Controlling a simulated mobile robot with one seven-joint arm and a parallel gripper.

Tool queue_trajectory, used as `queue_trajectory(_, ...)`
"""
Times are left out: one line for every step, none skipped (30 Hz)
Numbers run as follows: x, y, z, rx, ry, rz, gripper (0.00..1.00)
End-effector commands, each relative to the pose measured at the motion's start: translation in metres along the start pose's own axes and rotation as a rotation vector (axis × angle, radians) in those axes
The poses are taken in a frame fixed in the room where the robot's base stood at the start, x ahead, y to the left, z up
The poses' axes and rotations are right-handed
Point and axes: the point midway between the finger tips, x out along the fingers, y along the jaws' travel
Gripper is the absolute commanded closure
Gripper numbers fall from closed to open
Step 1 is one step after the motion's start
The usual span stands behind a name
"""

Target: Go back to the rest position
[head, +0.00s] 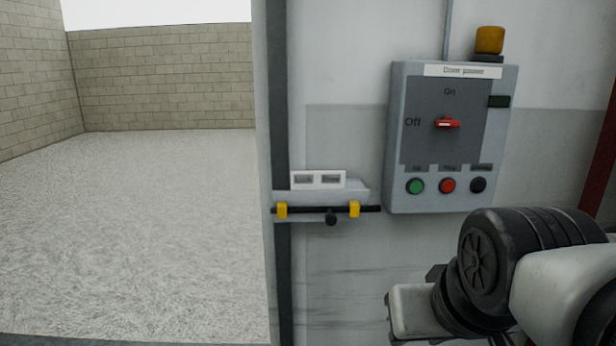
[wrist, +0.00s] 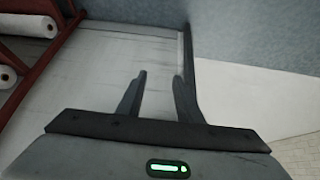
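My gripper (wrist: 158,88) shows in the wrist view with its two dark fingers apart and nothing between them. Beyond the fingers is a pale wall surface with a dark vertical edge. In the head view my arm (head: 560,285) reaches in at the lower right, in front of the wall and below the grey control box. The fingers cannot be made out there.
A grey "Door power" box (head: 399,190) carries a red switch (head: 447,123), its handle lying level, and several buttons. A black bolt (head: 331,210) with yellow brackets sits left of it. An open doorway shows a pale floor (head: 150,230). White rolls (wrist: 28,25) lie on a red rack (wrist: 62,45).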

Motion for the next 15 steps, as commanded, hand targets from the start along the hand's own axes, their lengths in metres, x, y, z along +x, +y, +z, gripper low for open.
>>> queue_trajectory(0.0, -0.011, 0.03, 0.001, -0.063, -0.015, 0.67)
queue_trajectory(-0.026, -0.01, 0.011, 0.005, -0.061, -0.015, 0.67)
queue_trajectory(-0.043, -0.009, -0.003, 0.005, -0.057, -0.013, 0.67)
queue_trajectory(-0.052, -0.008, -0.008, 0.005, -0.057, -0.012, 0.67)
queue_trajectory(-0.061, -0.008, -0.014, 0.005, -0.057, -0.012, 0.67)
queue_trajectory(-0.074, -0.008, -0.022, 0.004, -0.057, -0.012, 0.67)
queue_trajectory(-0.084, -0.007, -0.028, 0.004, -0.057, -0.012, 0.67)
queue_trajectory(-0.095, -0.007, -0.035, 0.004, -0.057, -0.011, 0.67)
queue_trajectory(-0.109, -0.007, -0.043, 0.004, -0.057, -0.011, 0.67)
queue_trajectory(-0.119, -0.007, -0.05, 0.004, -0.056, -0.011, 0.67)
queue_trajectory(-0.13, -0.006, -0.056, 0.004, -0.056, -0.011, 0.67)
queue_trajectory(-0.144, -0.006, -0.065, 0.003, -0.056, -0.011, 0.67)
queue_trajectory(-0.153, -0.006, -0.071, 0.003, -0.056, -0.011, 0.67)
queue_trajectory(-0.162, -0.006, -0.076, 0.003, -0.056, -0.011, 0.67)
queue_trajectory(-0.173, -0.006, -0.083, 0.003, -0.056, -0.011, 0.67)
